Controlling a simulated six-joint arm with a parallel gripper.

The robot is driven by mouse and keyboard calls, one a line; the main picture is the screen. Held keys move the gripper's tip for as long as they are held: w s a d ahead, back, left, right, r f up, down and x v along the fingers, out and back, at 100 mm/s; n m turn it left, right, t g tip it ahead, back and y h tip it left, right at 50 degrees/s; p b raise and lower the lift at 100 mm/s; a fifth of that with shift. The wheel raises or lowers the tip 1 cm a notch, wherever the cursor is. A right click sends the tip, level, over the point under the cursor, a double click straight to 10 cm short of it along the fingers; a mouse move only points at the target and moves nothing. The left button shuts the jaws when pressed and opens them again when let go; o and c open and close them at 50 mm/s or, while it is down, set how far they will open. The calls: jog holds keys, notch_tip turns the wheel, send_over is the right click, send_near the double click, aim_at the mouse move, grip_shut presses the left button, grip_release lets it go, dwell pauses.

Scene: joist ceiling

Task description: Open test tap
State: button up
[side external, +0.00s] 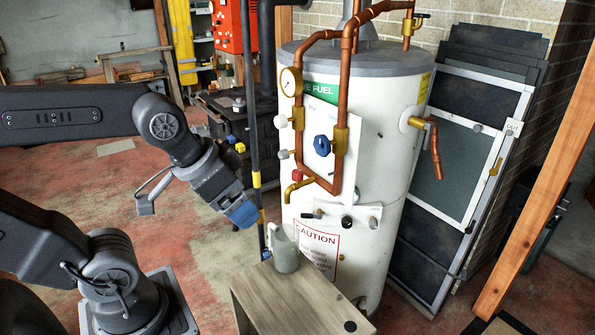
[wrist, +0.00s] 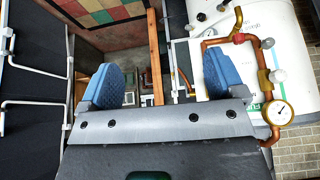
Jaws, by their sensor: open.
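A white water heater (side external: 385,90) stands with a copper pipe loop on its front. A small brass tap (side external: 297,188) sticks out left from the bottom of that loop; it looks like the test tap, and I cannot tell its handle position. In the wrist view my gripper (wrist: 162,80) is open and empty.
A dark pole (side external: 252,110) rises left of the heater. Another brass tap with a copper spout (side external: 433,140) is on the heater's right. Panels (side external: 470,130) lean behind.

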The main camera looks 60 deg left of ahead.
jog(key=w+a, duration=0.1)
jog(key=w, duration=0.1)
jog(key=w+r+m+g, duration=0.1)
jog(key=w, duration=0.1)
jog(key=w+a+m, duration=0.1)
jog(key=w, duration=0.1)
jog(key=shift+a+r+g, duration=0.25)
jog(key=shift+a+g, duration=0.05)
jog(key=shift+a, duration=0.05)
jog(key=c, duration=0.5)
jog(key=w+a+f+m+g, duration=0.1)
jog(key=w+a+m, duration=0.2)
jog(key=w+a, duration=0.2)
jog(key=w, duration=0.3)
jog(key=shift+g, duration=0.4)
jog(key=m+g, duration=0.2)
jog(key=m, duration=0.6)
send_over(297, 171)
notch_tip(297, 171, down, 8)
jog(key=shift+w+r, duration=0.1)
jog(key=shift+r, duration=0.1)
jog(key=shift+f, duration=3.6)
jog(key=shift+c, duration=0.2)
jog(key=c, duration=0.9)
